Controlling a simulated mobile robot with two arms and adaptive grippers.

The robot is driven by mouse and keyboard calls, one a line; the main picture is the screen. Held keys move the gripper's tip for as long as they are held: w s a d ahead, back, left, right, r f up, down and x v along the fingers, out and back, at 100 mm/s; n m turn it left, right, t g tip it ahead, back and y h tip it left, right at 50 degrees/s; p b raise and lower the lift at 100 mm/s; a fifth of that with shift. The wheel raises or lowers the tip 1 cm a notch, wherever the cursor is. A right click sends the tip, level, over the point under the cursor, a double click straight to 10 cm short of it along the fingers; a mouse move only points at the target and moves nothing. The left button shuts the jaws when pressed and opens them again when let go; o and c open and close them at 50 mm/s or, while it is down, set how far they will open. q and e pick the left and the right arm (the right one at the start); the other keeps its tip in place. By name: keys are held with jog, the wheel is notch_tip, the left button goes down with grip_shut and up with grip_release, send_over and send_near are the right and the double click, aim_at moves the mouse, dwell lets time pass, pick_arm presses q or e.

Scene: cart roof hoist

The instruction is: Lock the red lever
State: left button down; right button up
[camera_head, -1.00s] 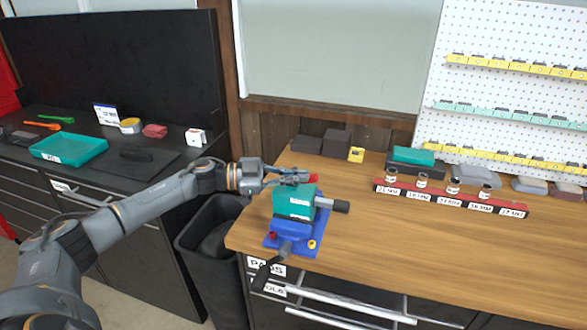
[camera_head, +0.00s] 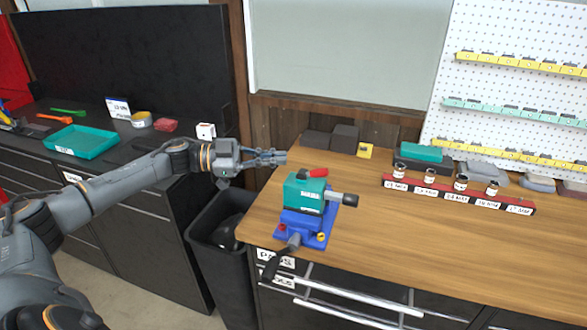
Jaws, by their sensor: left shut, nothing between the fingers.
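The red lever (camera_head: 314,173) lies on top of the teal block (camera_head: 304,194), pointing to the right and slightly up. The teal block is held in a blue vise (camera_head: 303,222) near the left end of the wooden bench. A grey cylinder with a dark end (camera_head: 343,198) sticks out of the block's right side. My left gripper (camera_head: 280,158) is shut and empty. In the picture it is up and to the left of the lever, with a gap between them. My right gripper is not in view.
The wooden bench (camera_head: 420,249) is clear to the right of the vise. A red rack (camera_head: 459,194) with small jars stands behind. Dark blocks (camera_head: 344,138) and a yellow block (camera_head: 365,150) are at the back. A black bin (camera_head: 213,232) stands left of the bench.

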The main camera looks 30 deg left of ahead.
pick_arm(q)
jog(key=v, duration=0.1)
jog(key=r+b+v, duration=0.1)
jog(key=v, duration=0.1)
jog(key=shift+s+a, duration=0.15)
jog(key=shift+a, duration=0.1)
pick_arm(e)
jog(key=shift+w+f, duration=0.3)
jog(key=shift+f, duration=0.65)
pick_arm(q)
jog(key=shift+s, duration=0.1)
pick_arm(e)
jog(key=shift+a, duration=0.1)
